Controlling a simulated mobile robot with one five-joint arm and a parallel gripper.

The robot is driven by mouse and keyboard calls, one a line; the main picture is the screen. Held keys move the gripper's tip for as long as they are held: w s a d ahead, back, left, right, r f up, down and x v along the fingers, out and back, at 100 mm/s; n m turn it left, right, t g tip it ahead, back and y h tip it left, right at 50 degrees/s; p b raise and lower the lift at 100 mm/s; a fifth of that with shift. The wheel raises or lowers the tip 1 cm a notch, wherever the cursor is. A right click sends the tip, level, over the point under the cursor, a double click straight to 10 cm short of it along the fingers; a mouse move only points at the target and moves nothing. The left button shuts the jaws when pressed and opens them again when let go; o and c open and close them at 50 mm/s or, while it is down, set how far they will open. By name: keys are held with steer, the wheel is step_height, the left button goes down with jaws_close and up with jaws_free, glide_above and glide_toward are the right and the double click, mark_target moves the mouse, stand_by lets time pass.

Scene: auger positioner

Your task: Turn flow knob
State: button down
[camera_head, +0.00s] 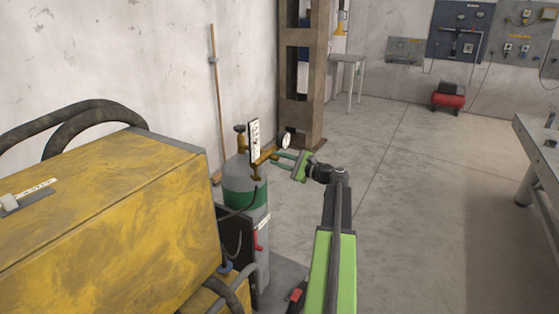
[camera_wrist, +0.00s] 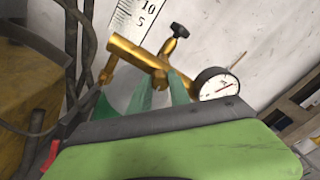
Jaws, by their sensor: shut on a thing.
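A brass regulator (camera_head: 266,155) with a round white gauge (camera_head: 286,141) and an upright scale tube (camera_head: 254,140) sits on top of a grey and green gas cylinder (camera_head: 246,187). In the wrist view the brass body (camera_wrist: 130,50) runs diagonally, with a black knob (camera_wrist: 180,31) at its far side. A short brass knob (camera_wrist: 159,80) points toward me and appears to be the flow knob. My gripper (camera_head: 277,159) reaches it from the right. In the wrist view its green fingers (camera_wrist: 160,88) are shut on this brass knob, one on each side. The gripper body hides what lies below.
A large yellow machine (camera_head: 110,210) with thick black hoses (camera_head: 75,120) stands close on the left. The gauge (camera_wrist: 215,84) is close to the right finger. A rusty column (camera_head: 303,85) stands behind. A workbench (camera_head: 540,150) is at the far right. The floor between is clear.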

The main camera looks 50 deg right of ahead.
steer(key=c, duration=1.2)
jaws_free()
steer(key=s+d, duration=0.1)
steer(key=s, duration=0.7)
steer(key=s+d, duration=0.2)
steer(key=s, duration=0.7)
steer(key=shift+d, duration=0.25)
steer(key=shift+s+f, duration=0.1)
